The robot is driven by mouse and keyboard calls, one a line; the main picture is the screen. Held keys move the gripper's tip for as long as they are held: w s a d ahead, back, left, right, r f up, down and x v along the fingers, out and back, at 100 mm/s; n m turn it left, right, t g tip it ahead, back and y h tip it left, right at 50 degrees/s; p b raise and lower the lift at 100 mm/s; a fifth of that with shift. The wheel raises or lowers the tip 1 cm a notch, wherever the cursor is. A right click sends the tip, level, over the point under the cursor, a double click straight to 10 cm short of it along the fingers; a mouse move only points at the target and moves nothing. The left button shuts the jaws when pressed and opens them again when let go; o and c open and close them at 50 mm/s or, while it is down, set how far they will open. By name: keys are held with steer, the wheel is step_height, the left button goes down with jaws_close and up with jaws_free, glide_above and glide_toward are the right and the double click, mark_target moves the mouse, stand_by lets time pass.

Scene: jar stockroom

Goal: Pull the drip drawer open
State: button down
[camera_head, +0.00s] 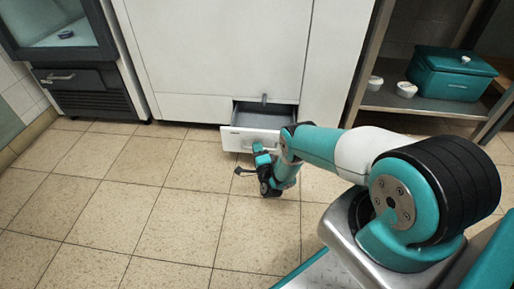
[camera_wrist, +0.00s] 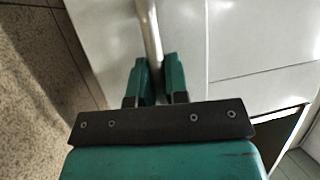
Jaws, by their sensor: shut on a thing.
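The drip drawer (camera_head: 236,139) is low in the front of a large white cabinet (camera_head: 220,50). It stands partly out, with its grey inside showing from above. My gripper (camera_head: 258,155) is at the drawer's front, low over the floor. In the wrist view, the two teal fingers of my gripper (camera_wrist: 161,82) are shut on a metal bar handle (camera_wrist: 148,30) on the white drawer front. In the head view my gripper and wrist hide the right part of the drawer front.
A dark-fronted unit with a glass top (camera_head: 85,90) stands at the left. At the right, a metal shelf (camera_head: 425,101) holds a teal box (camera_head: 450,75) and two small white cups (camera_head: 406,89). The tiled floor (camera_head: 120,200) before the cabinet is clear.

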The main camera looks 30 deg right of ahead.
steer(key=shift+s+d, duration=0.15)
steer(key=shift+d, duration=0.1)
steer(key=c, duration=1.1)
jaws_free()
steer(key=shift+d, duration=0.1)
steer(key=shift+c, duration=0.2)
steer(key=shift+a, duration=0.25)
steer(key=shift+s+p, duration=0.25)
steer(key=shift+p, duration=0.1)
steer(key=p+v, duration=0.6)
steer(key=v, duration=1.1)
steer(key=shift+w, duration=0.2)
